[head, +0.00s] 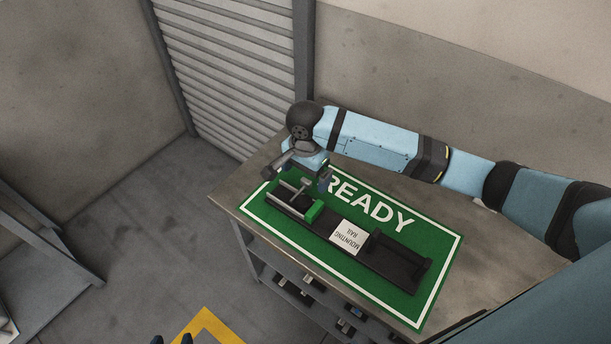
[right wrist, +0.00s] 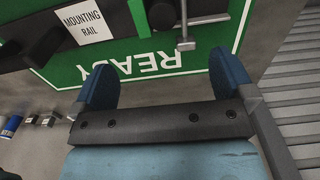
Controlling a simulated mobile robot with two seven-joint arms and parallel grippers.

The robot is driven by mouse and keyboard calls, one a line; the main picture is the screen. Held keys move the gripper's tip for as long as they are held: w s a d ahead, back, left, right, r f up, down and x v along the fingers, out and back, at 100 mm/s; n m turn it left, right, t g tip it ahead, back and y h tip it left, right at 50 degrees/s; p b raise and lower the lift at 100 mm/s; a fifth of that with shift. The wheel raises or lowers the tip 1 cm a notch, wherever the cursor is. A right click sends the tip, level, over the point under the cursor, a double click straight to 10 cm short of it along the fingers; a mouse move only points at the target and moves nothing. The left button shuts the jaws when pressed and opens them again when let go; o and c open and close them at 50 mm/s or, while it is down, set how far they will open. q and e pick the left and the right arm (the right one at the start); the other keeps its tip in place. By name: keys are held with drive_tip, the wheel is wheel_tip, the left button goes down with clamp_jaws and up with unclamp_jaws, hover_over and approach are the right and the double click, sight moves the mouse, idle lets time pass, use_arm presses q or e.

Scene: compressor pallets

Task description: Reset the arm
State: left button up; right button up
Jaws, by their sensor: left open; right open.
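My right arm reaches in from the right in the head view, and its gripper (head: 308,172) hangs over the far left end of the green READY mat (head: 433,278). In the right wrist view the two blue fingers of this gripper (right wrist: 163,82) are wide apart with nothing between them. A metal T-shaped handle (right wrist: 185,40) stands just beyond the fingers. My left gripper (head: 172,340) shows only as two dark fingertips, apart, at the bottom edge of the head view.
A black rail fixture with a white MOUNTING RAIL label (head: 347,237) and a green block (head: 315,211) lies on the mat. The table (head: 262,170) has shelves below holding small parts. A slatted shutter (head: 225,70) and wall stand behind.

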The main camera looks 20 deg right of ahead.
idle(0.3)
drive_tip(key=s+a+f+n+t+y+p, duration=0.3)
drive_tip(key=s+a+f+n+t+y, duration=0.15)
drive_tip(key=s+a+f+n, duration=0.35)
drive_tip(key=s+n+t, duration=0.1)
drive_tip(key=s+t+p, duration=0.1)
drive_tip(key=s, duration=0.1)
drive_tip(key=s+d+n+t, duration=0.1)
drive_tip(key=s, duration=0.1)
drive_tip(key=shift+d+f+n+y, duration=0.1)
drive_tip(key=shift+f+n+y, duration=0.15)
drive_tip(key=shift+n+y, duration=0.1)
drive_tip(key=s+d+n+t, duration=0.1)
drive_tip(key=s, duration=0.1)
drive_tip(key=s+d+n+t+h+p, duration=0.1)
drive_tip(key=s+d, duration=0.1)
drive_tip(key=s, duration=0.1)
drive_tip(key=s+d+n+t, duration=0.1)
drive_tip(key=s+d, duration=0.1)
drive_tip(key=shift+s+d+f+n+h, duration=0.15)
drive_tip(key=shift+s+d+n+h, duration=0.1)
drive_tip(key=shift+s+n+h, duration=0.15)
drive_tip(key=shift+s+d+n+t, duration=0.25)
drive_tip(key=shift+s+d, duration=0.05)
drive_tip(key=shift+d, duration=0.05)
